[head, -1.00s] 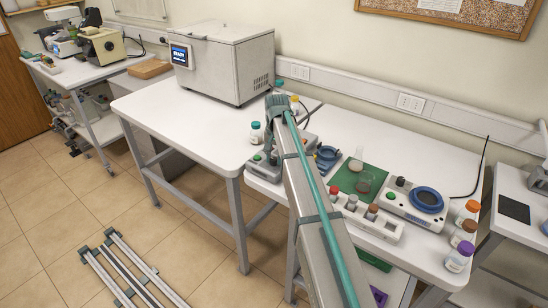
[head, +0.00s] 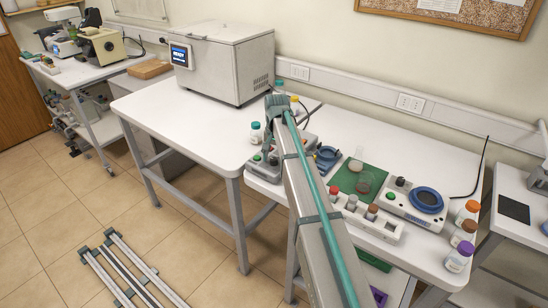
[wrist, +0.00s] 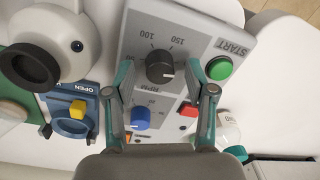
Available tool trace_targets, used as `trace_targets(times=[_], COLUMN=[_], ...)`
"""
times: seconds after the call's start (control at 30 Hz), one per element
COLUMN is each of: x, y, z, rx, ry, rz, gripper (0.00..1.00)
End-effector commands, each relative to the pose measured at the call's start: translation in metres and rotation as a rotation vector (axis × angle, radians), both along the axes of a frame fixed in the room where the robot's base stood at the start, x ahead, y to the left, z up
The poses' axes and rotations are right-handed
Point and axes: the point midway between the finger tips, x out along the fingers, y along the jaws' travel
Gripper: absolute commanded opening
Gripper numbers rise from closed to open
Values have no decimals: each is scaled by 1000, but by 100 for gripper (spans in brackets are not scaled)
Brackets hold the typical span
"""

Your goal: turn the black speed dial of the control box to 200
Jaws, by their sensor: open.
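The black speed dial (wrist: 160,66) is on the grey face of the control box (wrist: 193,34) in the wrist view, with 100 and 150 printed above it and RPM below. Its white pointer mark faces right. The 200 mark is not readable. My gripper (wrist: 160,78) is open, with one finger to the left and one to the right of the dial, both seemingly apart from it. In the head view the control box (head: 253,168) stands at the table's left front, with my gripper (head: 268,146) over it, partly hidden by my arm.
A green START button (wrist: 219,68) sits just right of the right finger. A blue knob (wrist: 141,118) and a red switch (wrist: 187,109) lie below the dial. A blue device with a yellow knob (wrist: 77,109) is close on the left. White bottles (head: 256,133) stand behind the box.

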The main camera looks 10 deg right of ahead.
Motion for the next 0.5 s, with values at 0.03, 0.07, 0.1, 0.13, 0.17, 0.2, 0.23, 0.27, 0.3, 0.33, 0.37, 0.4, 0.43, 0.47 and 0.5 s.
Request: trace_targets(times=[0.03,0.07,0.1,0.13,0.17,0.2,0.23,0.27,0.3,0.33,0.37,0.4,0.43,0.47,0.5], x=[0,0,0,0,0,0,0,0,0,0,0,0,0,0,0], y=[0,0,0,0,0,0,0,0,0,-1,-1,-1,-1,-1,-2], z=[0,0,0,1,3,5,7,10,15,19,24,32,37,43,51], rx=[0,0,0,0,0,0,0,0,0,0,0,0,0,0,0], ry=[0,0,0,0,0,0,0,0,0,0,-1,-2,-2,-1,-2], rz=[0,0,0,0,0,0,0,1,0,0,0,0,0,0,0], gripper=[55,55,55,55,55,55,55,55,55,55,55,55,55,55,55])
